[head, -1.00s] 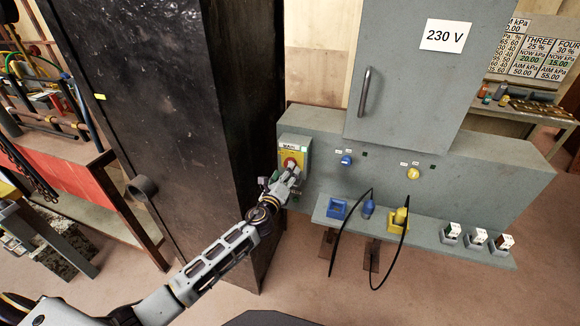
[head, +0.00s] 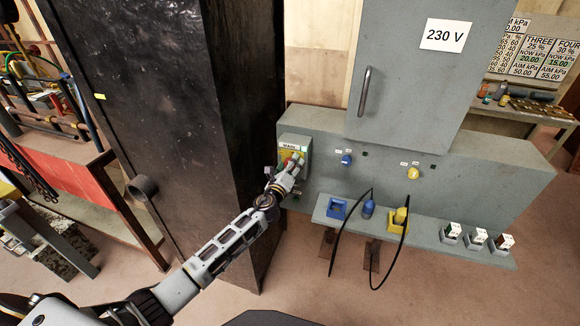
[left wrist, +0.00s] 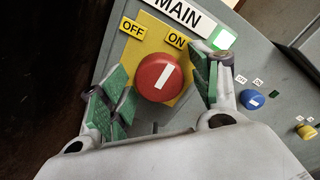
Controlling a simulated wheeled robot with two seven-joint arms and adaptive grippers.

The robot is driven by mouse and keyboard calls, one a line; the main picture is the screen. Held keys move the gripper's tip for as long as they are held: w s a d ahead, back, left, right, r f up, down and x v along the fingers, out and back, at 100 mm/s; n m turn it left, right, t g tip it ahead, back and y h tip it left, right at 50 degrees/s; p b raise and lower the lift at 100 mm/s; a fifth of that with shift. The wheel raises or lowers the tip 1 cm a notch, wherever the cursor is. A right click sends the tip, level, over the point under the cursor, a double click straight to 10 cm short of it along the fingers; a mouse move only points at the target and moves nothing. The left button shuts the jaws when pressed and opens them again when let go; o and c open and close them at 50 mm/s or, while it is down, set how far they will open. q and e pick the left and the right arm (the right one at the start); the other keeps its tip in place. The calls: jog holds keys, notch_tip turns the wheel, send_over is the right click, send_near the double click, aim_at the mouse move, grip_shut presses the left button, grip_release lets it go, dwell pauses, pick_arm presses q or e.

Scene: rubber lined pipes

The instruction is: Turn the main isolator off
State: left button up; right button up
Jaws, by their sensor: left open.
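The main isolator is a red round knob (left wrist: 160,77) with a white bar on a yellow plate (left wrist: 183,42), with OFF and ON labels above it and a MAIN sign (left wrist: 181,13). The white bar tilts to the upper right, towards the ON label. A lit green square (left wrist: 225,40) sits beside the sign. In the head view the isolator box (head: 294,142) is at the cabinet's left end, its knob largely hidden by my gripper. My left gripper (left wrist: 160,88) is open, its green-padded fingers on either side of the knob; contact cannot be told. My right gripper is not in view.
A tall black cabinet (head: 150,90) stands close left of the isolator. Blue (head: 347,160) and yellow (head: 413,173) knobs are to the right on the grey cabinet. A shelf (head: 326,216) below holds sockets, plugs and hanging black cables.

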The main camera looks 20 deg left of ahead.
pick_arm(q)
jog(key=c, duration=1)
jog(key=shift+c, duration=0.2)
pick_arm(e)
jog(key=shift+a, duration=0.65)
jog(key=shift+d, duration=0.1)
